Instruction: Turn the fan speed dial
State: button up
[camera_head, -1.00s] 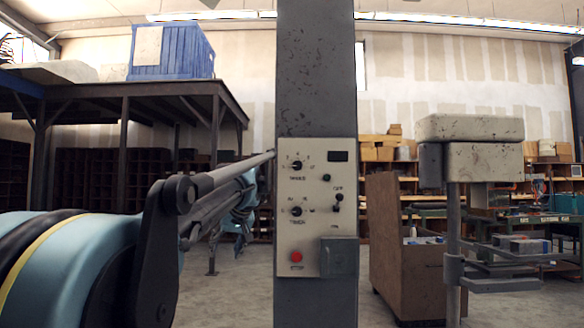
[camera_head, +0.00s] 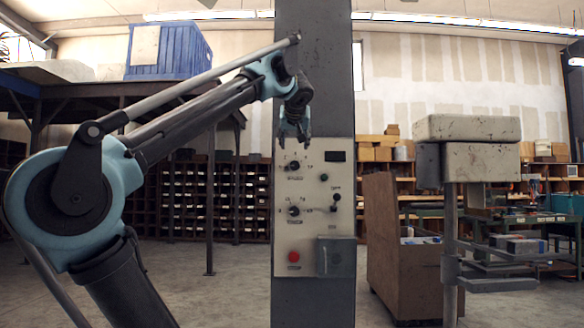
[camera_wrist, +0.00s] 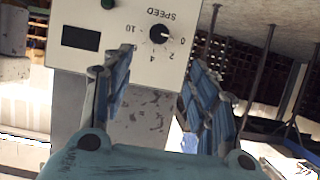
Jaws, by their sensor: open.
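The fan speed dial (camera_head: 293,167) is a small black knob at the upper left of a cream control panel (camera_head: 315,235) on a grey column. The wrist view shows this dial (camera_wrist: 159,34) upside down, with the word SPEED and numbers around it; its white mark seems to point near 0. My gripper (camera_head: 294,141) is open and empty, pointing down just above the dial at the panel's top edge. In the wrist view my gripper (camera_wrist: 150,68) has its fingers apart, with the dial beyond the fingertips and between their lines. Contact with the panel is not visible.
A dark display (camera_head: 336,156) and a green button (camera_wrist: 108,3) sit beside the dial. Below are a second dial (camera_head: 293,211), a toggle switch (camera_head: 336,198), a red button (camera_head: 293,257) and a grey box (camera_head: 336,257). A wooden cabinet (camera_head: 395,245) stands right of the column.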

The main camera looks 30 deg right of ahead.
aim_at(294, 164)
jog(key=x, duration=1.7)
jog(key=shift+d+f, duration=0.1)
jog(key=c, duration=1)
